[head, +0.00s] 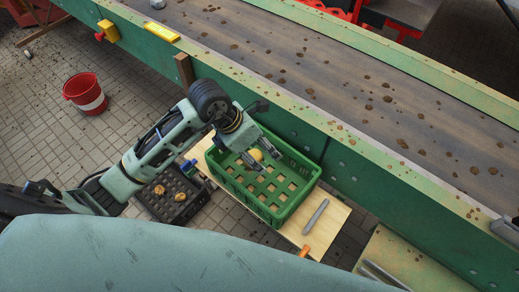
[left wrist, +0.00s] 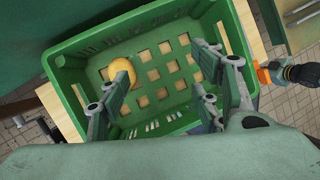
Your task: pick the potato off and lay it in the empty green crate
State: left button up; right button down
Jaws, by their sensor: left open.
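The green crate (head: 293,207) stands on a pale wooden board beside the conveyor. A yellow-brown potato (head: 256,154) lies inside it, near the far wall. In the left wrist view the potato (left wrist: 115,67) is at the left end of the crate (left wrist: 240,30), partly hidden behind one finger. My left gripper (head: 263,158) is over the crate with its fingers apart. In the left wrist view the left gripper (left wrist: 160,65) is open, with nothing held between its fingers. The potato shows no grip on it. My right gripper is not seen.
The conveyor belt (head: 330,62) with dirt clods runs behind its green side wall. A dark crate (head: 165,203) with a few potatoes stands left of the green crate. A grey tool (head: 316,217) lies on the board (head: 327,232). A red bucket (head: 86,94) stands farther left.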

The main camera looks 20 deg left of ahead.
pick_arm(q)
jog(key=v, duration=1.1)
jog(key=shift+r, duration=0.2)
jog(key=shift+s, duration=0.1)
